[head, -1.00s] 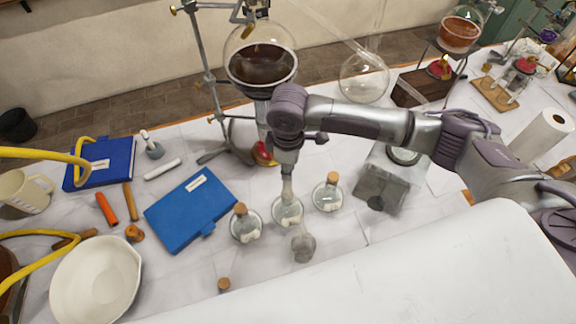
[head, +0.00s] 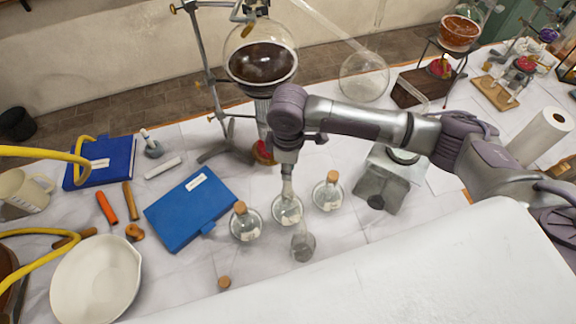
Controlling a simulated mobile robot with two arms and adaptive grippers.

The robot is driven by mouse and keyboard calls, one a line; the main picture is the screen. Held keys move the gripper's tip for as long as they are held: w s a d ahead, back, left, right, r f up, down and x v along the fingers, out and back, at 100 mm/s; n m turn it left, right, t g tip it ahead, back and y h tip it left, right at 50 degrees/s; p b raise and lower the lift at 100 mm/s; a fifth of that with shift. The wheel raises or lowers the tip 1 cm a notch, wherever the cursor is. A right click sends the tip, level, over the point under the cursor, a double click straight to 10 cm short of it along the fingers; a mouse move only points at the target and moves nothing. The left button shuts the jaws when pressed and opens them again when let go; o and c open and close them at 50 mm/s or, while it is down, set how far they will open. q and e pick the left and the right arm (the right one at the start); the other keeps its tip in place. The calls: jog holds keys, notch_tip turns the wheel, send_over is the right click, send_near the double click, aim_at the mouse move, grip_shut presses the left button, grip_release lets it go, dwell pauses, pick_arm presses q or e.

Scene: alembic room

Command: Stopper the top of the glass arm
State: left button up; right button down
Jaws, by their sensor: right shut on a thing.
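A round glass flask (head: 363,80) stands at the back, with a slanting glass arm (head: 325,25) running to it from the upper left. The arm's top end is cut off by the picture edge. My right gripper (head: 287,180) points down, shut at the top of the middle small flask (head: 287,211). The gripper hides this flask's top, so I cannot tell whether it grips a cork or the neck. Corked small flasks stand to the left (head: 246,227) and right (head: 328,197). A loose cork (head: 224,282) lies at the front. My left gripper is not in view.
A dark-filled globe (head: 261,62) on a metal stand (head: 204,70) rises behind my gripper. A clear glass vessel (head: 303,247) stands just in front. A blue book (head: 190,210) and a white bowl (head: 95,280) are at left; a metal-topped grey stand (head: 380,190) is at right.

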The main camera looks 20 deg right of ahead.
jog(key=c, duration=0.6)
grip_release()
jog(key=shift+o, duration=0.2)
jog(key=shift+r, duration=3.5)
